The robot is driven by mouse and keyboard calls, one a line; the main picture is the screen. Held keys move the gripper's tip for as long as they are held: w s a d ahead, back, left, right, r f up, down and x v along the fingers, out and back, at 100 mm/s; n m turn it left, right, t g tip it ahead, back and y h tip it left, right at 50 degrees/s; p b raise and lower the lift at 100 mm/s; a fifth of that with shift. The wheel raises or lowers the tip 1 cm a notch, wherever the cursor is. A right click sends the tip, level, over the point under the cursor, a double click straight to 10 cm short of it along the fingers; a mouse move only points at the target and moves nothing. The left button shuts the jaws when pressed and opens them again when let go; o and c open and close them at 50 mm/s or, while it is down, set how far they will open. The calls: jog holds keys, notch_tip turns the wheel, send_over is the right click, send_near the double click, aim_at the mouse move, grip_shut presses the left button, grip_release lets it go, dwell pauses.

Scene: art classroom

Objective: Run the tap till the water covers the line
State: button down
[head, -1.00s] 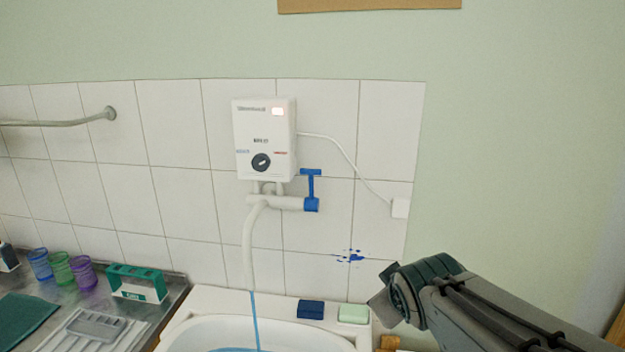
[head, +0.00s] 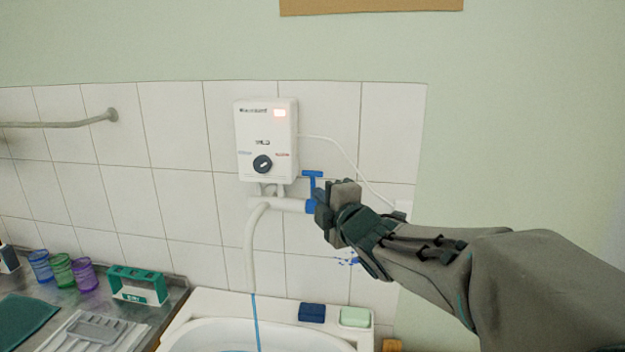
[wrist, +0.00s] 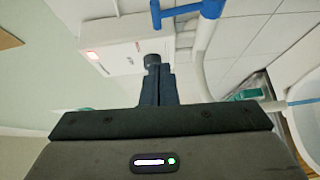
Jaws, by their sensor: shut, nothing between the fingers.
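The tap has a blue T-shaped handle (head: 312,180) on a white pipe below the wall-mounted water heater (head: 266,140). The handle also shows at the top of the wrist view (wrist: 188,12). A thin blue stream of water (head: 256,320) runs from the white spout (head: 249,250) into the white basin (head: 200,335). Only the basin's back part is in view, and I cannot see the line. My gripper (head: 322,208) is shut and empty, right beside the handle's lower end in the head view. In the wrist view its closed fingers (wrist: 157,85) point toward the heater and handle; contact cannot be told.
A dark blue block (head: 311,312) and a pale green block (head: 355,317) sit on the basin's back ledge. A white cable runs down the wall right of the heater. Coloured cups (head: 62,270) and a green-and-white box (head: 138,285) stand on the counter at left.

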aim_at(307, 175)
jog(key=p+x, duration=0.1)
jog(key=x, duration=0.1)
jog(key=d+p+x, duration=0.1)
jog(key=x, duration=0.2)
jog(key=p+x, duration=0.1)
jog(key=x, duration=0.2)
jog(key=shift+w+d, duration=0.25)
jog(key=shift+w, duration=0.15)
jog(key=shift+w+d+f+p, duration=0.1)
jog(key=shift+w+d+p, duration=0.1)
jog(key=shift+w, duration=0.2)
jog(key=shift+w+d+p, duration=0.1)
jog(key=shift+w+p, duration=0.05)
jog(key=shift+w, duration=0.2)
jog(key=shift+a, duration=0.1)
